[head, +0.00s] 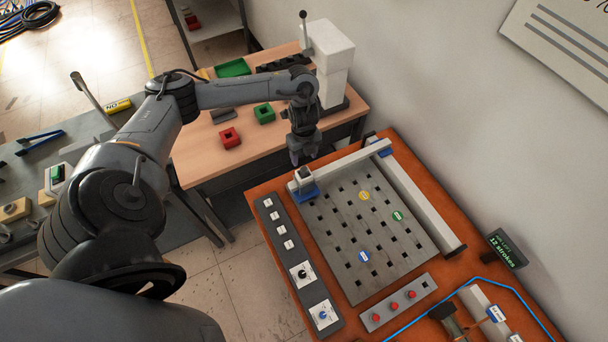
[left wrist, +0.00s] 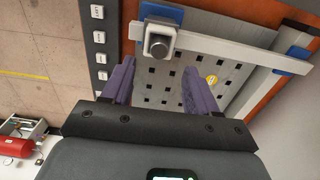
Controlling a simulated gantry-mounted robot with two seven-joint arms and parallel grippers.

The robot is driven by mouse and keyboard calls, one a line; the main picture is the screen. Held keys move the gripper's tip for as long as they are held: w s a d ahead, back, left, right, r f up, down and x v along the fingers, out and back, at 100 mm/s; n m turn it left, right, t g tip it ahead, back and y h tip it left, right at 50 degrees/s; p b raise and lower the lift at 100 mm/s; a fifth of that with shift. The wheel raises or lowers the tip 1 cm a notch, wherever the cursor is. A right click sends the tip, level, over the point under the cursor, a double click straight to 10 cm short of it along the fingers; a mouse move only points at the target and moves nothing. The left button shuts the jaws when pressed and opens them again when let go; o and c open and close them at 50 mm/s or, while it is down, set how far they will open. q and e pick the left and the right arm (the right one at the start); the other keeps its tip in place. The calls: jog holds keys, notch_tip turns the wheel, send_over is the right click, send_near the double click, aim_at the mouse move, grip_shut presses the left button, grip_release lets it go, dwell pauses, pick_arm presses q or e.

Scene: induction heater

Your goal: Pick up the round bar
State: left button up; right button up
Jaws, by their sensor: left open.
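A short dark piece with a round end, which may be the round bar (left wrist: 158,42), sits in a light square block at one end of a long pale beam (left wrist: 235,48) in the left wrist view. My right gripper is not in view.
Yellow (head: 364,195), green (head: 397,216) and blue (head: 365,256) discs lie on the plate. A second pale beam (head: 425,205) runs along its far side. A control strip (head: 290,250) borders the left. A wooden table (head: 200,165) with red and green blocks stands behind.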

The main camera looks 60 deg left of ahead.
aim_at(304, 169)
pick_arm(q)
jog(key=shift+d+f+p, duration=0.15)
jog(key=shift+f+p, duration=0.4)
jog(key=shift+f, duration=3)
grip_shut()
